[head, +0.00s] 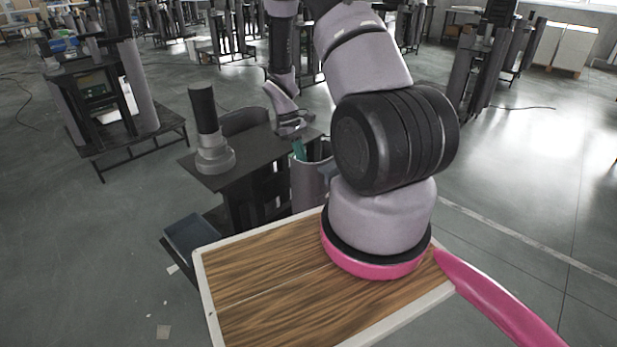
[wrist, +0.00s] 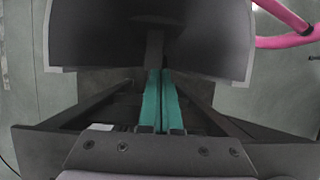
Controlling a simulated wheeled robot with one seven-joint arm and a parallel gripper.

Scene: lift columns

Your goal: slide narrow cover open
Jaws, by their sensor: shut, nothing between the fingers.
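My gripper (head: 298,150) has teal fingers and is shut with nothing between them. In the head view it is at the upper edge of a grey curved cover (head: 307,183) on the dark lift column stand. In the wrist view the gripper (wrist: 161,72) points at a dark curved shell (wrist: 90,35) with a narrow upright strip (wrist: 153,48) at its middle. The fingertips overlap the strip's lower end; I cannot tell whether they touch it. I cannot tell which of these parts is the narrow cover. My arm hides part of the stand in the head view.
A dark stand top (head: 235,180) carries a grey and black cylinder (head: 212,140). A blue-grey bin (head: 190,235) sits low at its left. Other column stands (head: 110,100) are behind. Open grey floor (head: 90,250) lies at the left.

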